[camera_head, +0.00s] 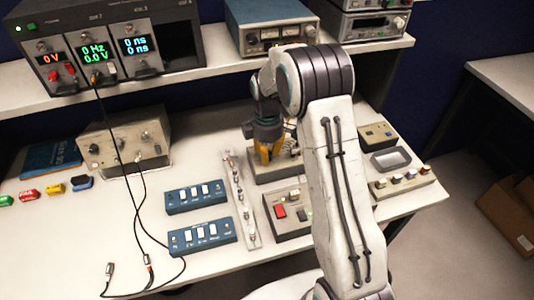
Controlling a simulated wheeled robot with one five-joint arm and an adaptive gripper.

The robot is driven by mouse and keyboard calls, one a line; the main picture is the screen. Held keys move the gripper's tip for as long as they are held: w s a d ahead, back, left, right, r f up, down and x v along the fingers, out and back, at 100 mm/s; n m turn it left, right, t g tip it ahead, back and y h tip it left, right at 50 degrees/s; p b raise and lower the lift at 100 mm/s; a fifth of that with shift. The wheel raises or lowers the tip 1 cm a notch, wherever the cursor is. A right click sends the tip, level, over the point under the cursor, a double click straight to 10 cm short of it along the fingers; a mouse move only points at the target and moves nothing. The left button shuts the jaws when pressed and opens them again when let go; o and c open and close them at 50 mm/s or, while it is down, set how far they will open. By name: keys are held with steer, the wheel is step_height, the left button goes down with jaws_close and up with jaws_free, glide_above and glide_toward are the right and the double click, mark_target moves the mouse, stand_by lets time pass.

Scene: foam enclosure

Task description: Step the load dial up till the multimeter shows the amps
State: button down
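My gripper (269,154), with yellow-orange fingertips, points down over a grey-beige unit (270,174) at the middle of the bench. Its fingertips are close to the small parts on top of that unit, and I cannot tell whether they touch. The arm and gripper hide much of the unit, so no load dial can be made out there. The rack instrument (120,74) on the shelf at upper left has three lit displays. The orange one (52,58), perhaps the multimeter, reads 0 V. The green one reads 0 Hz and 0.0 V, the blue one 0 ns twice.
Blue switch boxes (201,236), a metal strip (240,200) and a box with a red switch (287,210) lie near the unit. A beige knobbed box (125,145) with cables stands left.

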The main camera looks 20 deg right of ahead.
steer(key=m, duration=0.2)
steer(key=m+b, duration=0.1)
steer(key=shift+f+m, duration=0.2)
steer(key=shift+m, duration=0.2)
steer(key=shift+s+m+b, duration=0.1)
steer(key=shift+m+b, duration=0.6)
steer(key=shift+m, duration=1.5)
steer(key=c, duration=0.9)
jaws_free()
steer(key=shift+r, duration=0.1)
steer(key=shift+c, duration=0.2)
steer(key=shift+r, duration=0.15)
step_height(320, 180, up, 12)
